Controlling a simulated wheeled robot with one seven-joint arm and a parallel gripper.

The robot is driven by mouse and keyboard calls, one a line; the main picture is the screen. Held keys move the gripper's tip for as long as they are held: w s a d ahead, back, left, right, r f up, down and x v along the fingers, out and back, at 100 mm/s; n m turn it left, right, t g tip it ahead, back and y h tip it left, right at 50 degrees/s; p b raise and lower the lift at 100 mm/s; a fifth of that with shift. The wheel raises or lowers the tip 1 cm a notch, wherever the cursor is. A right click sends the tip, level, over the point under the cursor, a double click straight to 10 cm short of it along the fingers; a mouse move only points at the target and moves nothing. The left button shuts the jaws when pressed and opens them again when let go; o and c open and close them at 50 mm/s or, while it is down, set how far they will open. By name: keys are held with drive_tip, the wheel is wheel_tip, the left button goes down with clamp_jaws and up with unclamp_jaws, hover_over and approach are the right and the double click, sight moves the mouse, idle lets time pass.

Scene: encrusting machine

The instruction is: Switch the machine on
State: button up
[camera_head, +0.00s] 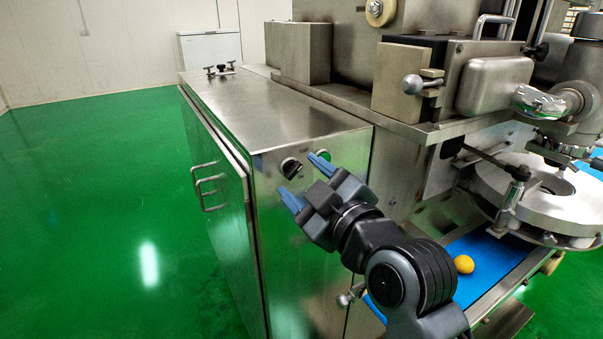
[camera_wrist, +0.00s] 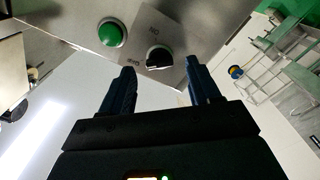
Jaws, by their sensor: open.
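The steel machine cabinet (camera_head: 300,240) has a black rotary switch (camera_head: 291,167) near the top of its end panel. A green round button (camera_head: 323,155) sits to its right, partly behind a fingertip. In the wrist view the switch (camera_wrist: 158,57) lies ahead between the fingertips, and the green button (camera_wrist: 112,33) is up and to the left. An "ON" mark and a second mark are beside the switch; I cannot tell which one it points to. My gripper (camera_head: 305,181) is open and empty, its blue fingers in front of the panel, seemingly apart from the switch.
The cabinet door handle (camera_head: 209,187) sticks out on the left side. To the right are a metal ring table (camera_head: 540,199) and a blue conveyor belt (camera_head: 495,262) with a yellow-orange ball (camera_head: 464,264). The green floor (camera_head: 100,220) at left is clear.

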drive_tip(key=shift+x, duration=0.85)
drive_tip(key=shift+c, duration=0.3)
drive_tip(key=c, duration=1)
